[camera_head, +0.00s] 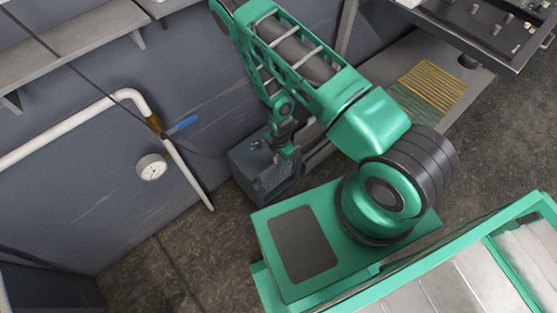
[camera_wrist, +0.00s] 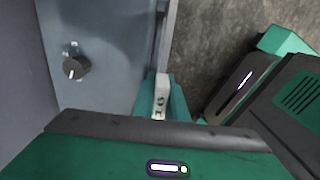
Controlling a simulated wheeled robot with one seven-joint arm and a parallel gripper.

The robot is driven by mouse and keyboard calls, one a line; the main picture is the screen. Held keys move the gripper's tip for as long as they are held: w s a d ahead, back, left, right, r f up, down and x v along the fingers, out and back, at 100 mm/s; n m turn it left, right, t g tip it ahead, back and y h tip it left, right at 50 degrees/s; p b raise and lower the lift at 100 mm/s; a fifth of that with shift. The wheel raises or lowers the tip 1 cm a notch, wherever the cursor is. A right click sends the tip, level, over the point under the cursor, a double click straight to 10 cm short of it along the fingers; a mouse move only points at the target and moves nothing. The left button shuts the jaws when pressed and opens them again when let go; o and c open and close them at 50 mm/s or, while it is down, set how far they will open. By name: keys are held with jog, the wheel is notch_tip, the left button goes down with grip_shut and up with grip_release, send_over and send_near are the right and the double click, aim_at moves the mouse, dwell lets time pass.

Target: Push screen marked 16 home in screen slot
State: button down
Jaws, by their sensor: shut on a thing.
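My gripper (camera_wrist: 163,92) is shut on the pale handle of the screen marked 16 (camera_wrist: 160,104), seen between its green fingers in the wrist view. In the head view my gripper (camera_head: 287,148) points down at the grey-blue box (camera_head: 262,172) beside the wall. This box also shows in the wrist view (camera_wrist: 100,95), with a dark knob (camera_wrist: 75,67) on its face. The screen's handle is at the box's right edge. The screen slot itself is not clearly visible, and I cannot tell how far in the screen sits.
A white pipe with a blue-handled valve (camera_head: 181,124) and a gauge (camera_head: 152,168) are on the wall to the left. A bench with a yellow-striped patch (camera_head: 434,88) is at the back right. The floor (camera_head: 150,235) at the lower left is clear.

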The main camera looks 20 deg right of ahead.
aim_at(279, 168)
notch_tip(279, 168, down, 7)
dwell(5.8)
dwell(0.5)
jog(key=shift+f, duration=0.1)
dwell(0.6)
jog(key=c, duration=1.7)
grip_release()
jog(key=shift+w, duration=0.2)
